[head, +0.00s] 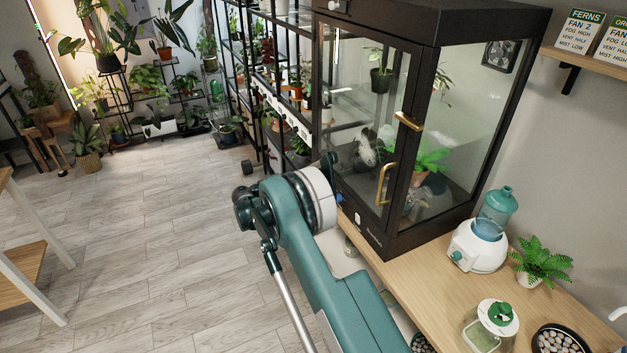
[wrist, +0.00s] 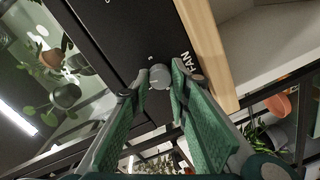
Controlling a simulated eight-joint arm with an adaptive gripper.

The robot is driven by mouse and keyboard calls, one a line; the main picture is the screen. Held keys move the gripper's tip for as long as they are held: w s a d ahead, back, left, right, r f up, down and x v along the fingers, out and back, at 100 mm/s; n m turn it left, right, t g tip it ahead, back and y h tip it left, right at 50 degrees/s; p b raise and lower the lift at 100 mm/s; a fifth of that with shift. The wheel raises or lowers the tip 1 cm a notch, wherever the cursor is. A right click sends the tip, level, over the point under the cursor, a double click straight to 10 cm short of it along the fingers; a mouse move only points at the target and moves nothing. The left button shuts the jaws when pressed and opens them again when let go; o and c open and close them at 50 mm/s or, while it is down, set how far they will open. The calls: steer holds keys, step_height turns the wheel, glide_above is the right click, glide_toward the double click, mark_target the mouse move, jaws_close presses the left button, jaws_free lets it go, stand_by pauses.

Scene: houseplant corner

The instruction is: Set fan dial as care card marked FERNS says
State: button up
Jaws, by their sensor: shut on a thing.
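The FERNS care card (head: 579,37) is on the shelf at the upper right of the head view. It reads FAN 2, FOG HIGH, VENT HALF, MIST LOW. The black glass-fronted plant cabinet (head: 378,235) stands on the wooden counter. In the wrist view, the grey round fan dial (wrist: 160,78) is on the cabinet's black panel (wrist: 124,38), beside the white word FAN. My gripper (wrist: 161,72) is shut on the dial, one finger on each side. The dial's setting is not readable. In the head view my arm hides the dial and my gripper's fingers.
The cabinet doors have brass handles (head: 384,184). A white humidifier with a teal tank (head: 478,248), a small fern (head: 541,262) and a jar (head: 489,328) stand on the counter to the right. A second card (head: 614,42) is beside the FERNS card. Floor (head: 150,230) at left is clear.

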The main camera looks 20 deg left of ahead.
steer(key=shift+m, duration=1)
steer(key=o, duration=0.9)
steer(key=shift+s+a, duration=0.1)
steer(key=shift+s, duration=0.05)
steer(key=v, duration=1.1)
steer(key=shift+s+a, duration=0.25)
steer(key=shift+r, duration=0.1)
